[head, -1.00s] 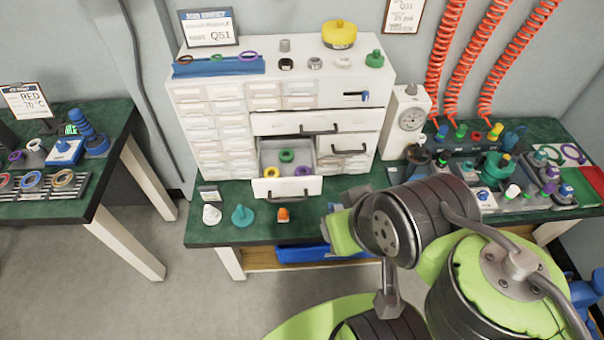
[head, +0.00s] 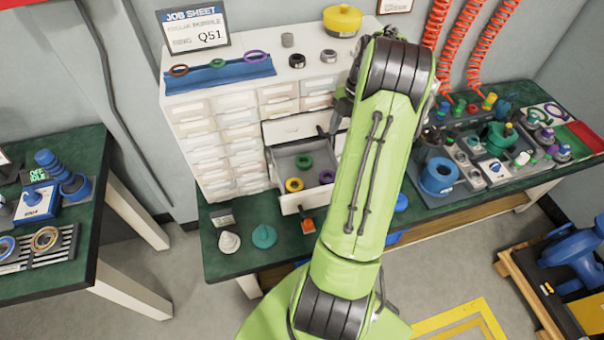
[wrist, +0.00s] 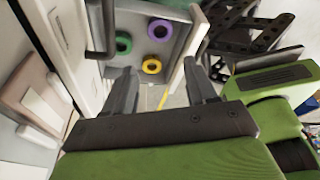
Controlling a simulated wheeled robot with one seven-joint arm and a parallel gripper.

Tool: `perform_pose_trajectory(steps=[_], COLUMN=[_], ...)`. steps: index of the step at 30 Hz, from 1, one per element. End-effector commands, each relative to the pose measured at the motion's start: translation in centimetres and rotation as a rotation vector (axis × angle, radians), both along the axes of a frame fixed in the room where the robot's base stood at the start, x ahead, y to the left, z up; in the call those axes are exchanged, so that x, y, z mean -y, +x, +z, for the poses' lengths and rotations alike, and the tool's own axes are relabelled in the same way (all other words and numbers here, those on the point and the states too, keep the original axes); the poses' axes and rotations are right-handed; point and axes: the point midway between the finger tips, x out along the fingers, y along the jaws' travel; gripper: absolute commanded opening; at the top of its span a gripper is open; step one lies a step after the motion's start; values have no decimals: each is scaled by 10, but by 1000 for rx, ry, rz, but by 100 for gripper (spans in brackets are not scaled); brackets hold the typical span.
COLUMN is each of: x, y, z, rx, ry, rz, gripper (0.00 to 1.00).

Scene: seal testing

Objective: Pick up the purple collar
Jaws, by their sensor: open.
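The purple collar (head: 326,176) lies in the open drawer (head: 287,160) of the white cabinet, at the drawer's right side in the head view, close beside my arm. It also shows in the wrist view (wrist: 159,29), near the top. A green collar (head: 303,161) and a yellow collar (head: 294,185) lie in the same drawer, apart from it. My gripper (wrist: 160,88) is open and empty in the wrist view, its two fingers spread. The collars appear beyond the fingertips, the yellow one nearest the gap. In the head view my arm hides most of the gripper.
The drawer front (wrist: 193,65) stands right of the collars in the wrist view; a dark handle (wrist: 101,25) is to the left.

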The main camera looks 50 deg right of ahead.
Motion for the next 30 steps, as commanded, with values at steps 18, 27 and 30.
perform_pose_trajectory(steps=[18, 27, 30], x=[-31, -38, -38], y=[6, 8, 8], z=[-119, -148, -147], rx=[-2, -2, -2], ry=[2, -2, -2], rz=[0, 0, 0], gripper=[57, 57, 57])
